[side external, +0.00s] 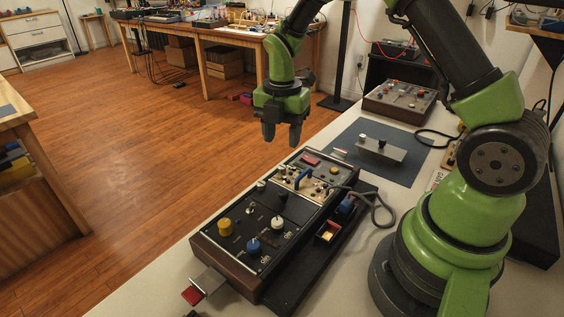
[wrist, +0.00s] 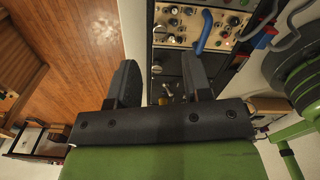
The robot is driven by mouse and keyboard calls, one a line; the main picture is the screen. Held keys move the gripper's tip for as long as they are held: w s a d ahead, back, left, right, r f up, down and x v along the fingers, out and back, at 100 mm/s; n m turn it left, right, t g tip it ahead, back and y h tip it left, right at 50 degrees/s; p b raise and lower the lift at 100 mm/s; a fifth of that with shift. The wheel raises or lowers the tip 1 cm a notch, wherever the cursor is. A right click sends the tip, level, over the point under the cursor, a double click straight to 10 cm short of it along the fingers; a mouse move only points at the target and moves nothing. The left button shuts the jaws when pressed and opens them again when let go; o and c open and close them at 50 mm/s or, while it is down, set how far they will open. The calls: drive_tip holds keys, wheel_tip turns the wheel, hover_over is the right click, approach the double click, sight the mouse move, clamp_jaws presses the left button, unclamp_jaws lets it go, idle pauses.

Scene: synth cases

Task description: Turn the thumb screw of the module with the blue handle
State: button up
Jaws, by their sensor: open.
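The module with the blue handle is a cream panel (side external: 318,186) set in the far part of a wood-sided console. Its blue handle (side external: 303,179) arches up from the panel. In the wrist view the cream panel (wrist: 178,40) is at the top, with the blue handle (wrist: 204,32) on its right side and several small knobs and fittings. I cannot tell which small fitting is the thumb screw. My gripper (side external: 282,137) is open and empty, pointing down above and beyond the console. In the wrist view its fingers (wrist: 160,78) are spread wide, below the panel in the picture.
The console (side external: 223,263) also carries a yellow knob (side external: 224,226), a blue knob (side external: 253,246) and a white knob (side external: 277,223). A grey cable (side external: 382,207) loops at its right. A metal bracket (side external: 395,151) lies on a dark mat (side external: 407,169). A second wooden-framed panel (side external: 400,101) stands behind.

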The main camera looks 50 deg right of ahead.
sight(282, 166)
wheel_tip(282, 166, down, 7)
drive_tip(key=shift+f, duration=0.1)
idle(0.3)
clamp_jaws()
